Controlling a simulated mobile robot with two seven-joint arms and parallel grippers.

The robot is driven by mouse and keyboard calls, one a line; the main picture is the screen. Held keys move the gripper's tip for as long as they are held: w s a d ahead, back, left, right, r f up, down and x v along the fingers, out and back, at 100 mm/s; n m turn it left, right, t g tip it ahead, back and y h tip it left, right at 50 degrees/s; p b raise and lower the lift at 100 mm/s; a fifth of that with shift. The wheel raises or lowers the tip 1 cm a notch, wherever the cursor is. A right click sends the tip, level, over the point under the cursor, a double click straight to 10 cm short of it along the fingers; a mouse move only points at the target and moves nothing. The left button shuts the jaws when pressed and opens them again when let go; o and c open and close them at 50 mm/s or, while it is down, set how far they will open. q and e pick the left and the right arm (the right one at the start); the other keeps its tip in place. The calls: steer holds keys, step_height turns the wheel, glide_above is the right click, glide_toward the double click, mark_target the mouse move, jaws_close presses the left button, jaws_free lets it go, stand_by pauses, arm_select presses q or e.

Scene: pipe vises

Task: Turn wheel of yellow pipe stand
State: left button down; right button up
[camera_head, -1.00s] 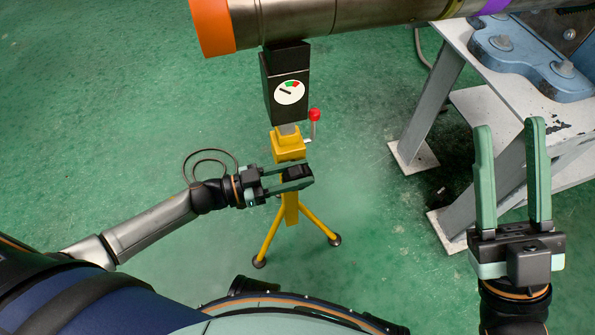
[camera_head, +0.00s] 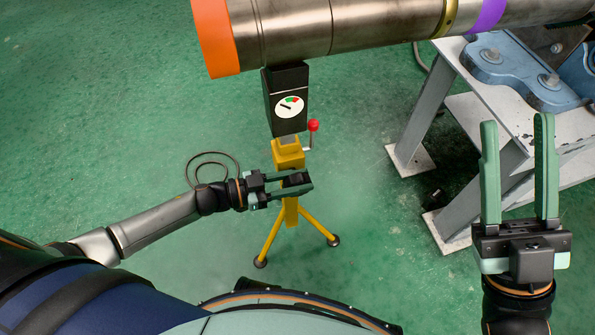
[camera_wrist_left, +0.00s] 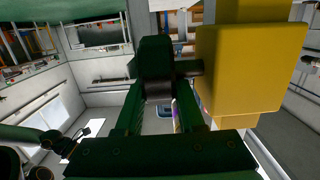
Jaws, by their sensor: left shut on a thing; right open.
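The yellow pipe stand (camera_head: 290,157) stands on splayed legs below the pipe. Its black head (camera_head: 287,88) bears a round gauge (camera_head: 290,107) and meets the pipe's underside. A crank with a red ball (camera_head: 313,125) sticks out at its right. My left gripper (camera_head: 300,182) is shut on a small black wheel (camera_head: 294,179) at the stand's post, partly hidden by the fingers. In the left wrist view the dark wheel (camera_wrist_left: 155,65) sits between the green fingers, beside the yellow block (camera_wrist_left: 250,70). My right gripper (camera_head: 518,170) is open and empty at the right.
A large metal pipe (camera_head: 380,22) with an orange end (camera_head: 215,38) crosses the top. At the right, a grey-white metal table (camera_head: 510,95) carries a blue clamp base (camera_head: 520,72), close behind my right gripper. The green floor (camera_head: 130,110) is clear at the left.

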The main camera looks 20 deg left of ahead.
arm_select(q)
steer(key=shift+r, duration=0.2)
steer(key=shift+f+p, duration=0.2)
steer(key=shift+p, duration=0.2)
arm_select(e)
steer(key=shift+s+d+r, duration=0.1)
steer(key=shift+r, duration=0.7)
steer(key=shift+f, duration=0.15)
arm_select(q)
steer(key=c, duration=0.5)
jaws_free()
steer(key=shift+s+a, duration=0.25)
steer(key=shift+a, duration=0.2)
steer(key=s+a, duration=0.1)
steer(key=s+a+p, duration=0.1)
steer(key=shift+a+r+y, duration=0.3)
steer(key=p, duration=0.1)
glide_toward(286, 183)
steer(key=shift+w, duration=0.15)
arm_select(e)
steer(key=w+d+f+m+g+h, duration=0.1)
steer(key=w+f+m+h, duration=0.4)
steer(key=f+h, duration=0.2)
steer(key=shift+w+f, duration=0.4)
steer(key=shift+f, duration=0.05)
